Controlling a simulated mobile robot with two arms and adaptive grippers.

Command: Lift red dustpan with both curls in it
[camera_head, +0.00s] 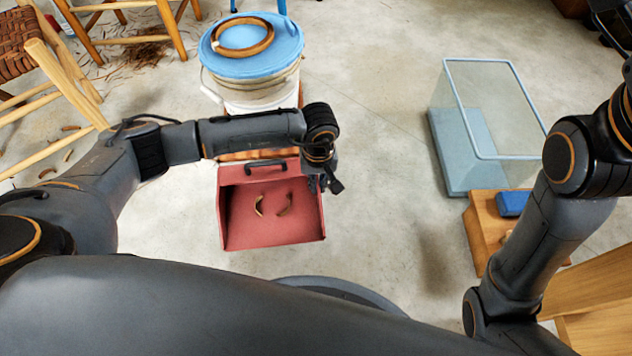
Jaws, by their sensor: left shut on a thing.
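The red dustpan (238,232) is in the middle of the head view, its open tray towards me and its black handle (265,167) at the back. Two brown curls (285,205) (259,206) lie apart inside it. My left gripper (318,184) points down at the dustpan's right side wall and is shut on it; the wrist hides much of the fingers. I cannot tell whether the dustpan touches the floor. My right arm is at the right edge; its gripper is not clearly in the picture.
A white bucket (262,98) with a blue lid (285,55) and a brown ring (243,37) stands behind the dustpan. A glass tank (490,110) and a wooden block (483,235) with a blue item (512,203) are at right. Chairs (60,90) stand left.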

